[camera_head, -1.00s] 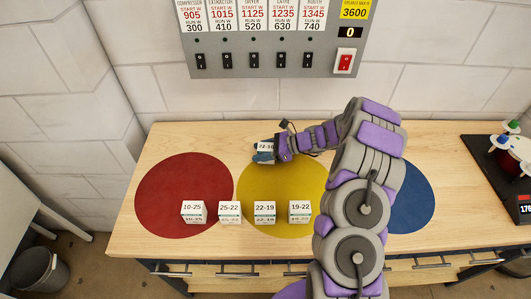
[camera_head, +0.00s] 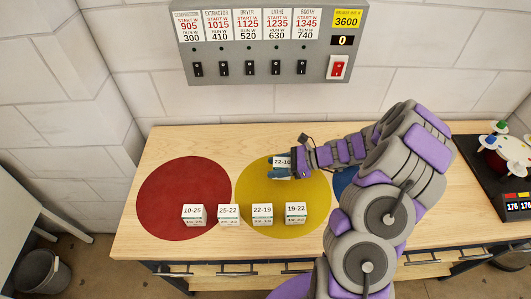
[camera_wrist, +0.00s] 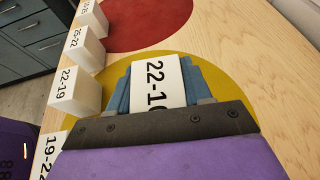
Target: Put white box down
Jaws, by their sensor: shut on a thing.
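My gripper (camera_head: 281,172) is shut on a white box (camera_head: 282,161) whose label begins "22-1"; the last character is hard to read. The held box is over the upper middle of the yellow circle (camera_head: 317,185). In the wrist view the held box (camera_wrist: 158,80) sits between the blue fingers, its lower part hidden by my gripper. I cannot tell whether the box touches the bench top.
White boxes 10-25 (camera_head: 193,215), 25-22 (camera_head: 228,215), 22-19 (camera_head: 262,214) and 19-22 (camera_head: 296,213) stand along the front. A red circle (camera_head: 180,185) is at left; a blue circle (camera_head: 343,183) is mostly hidden by my arm. A switch panel (camera_head: 265,72) hangs behind.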

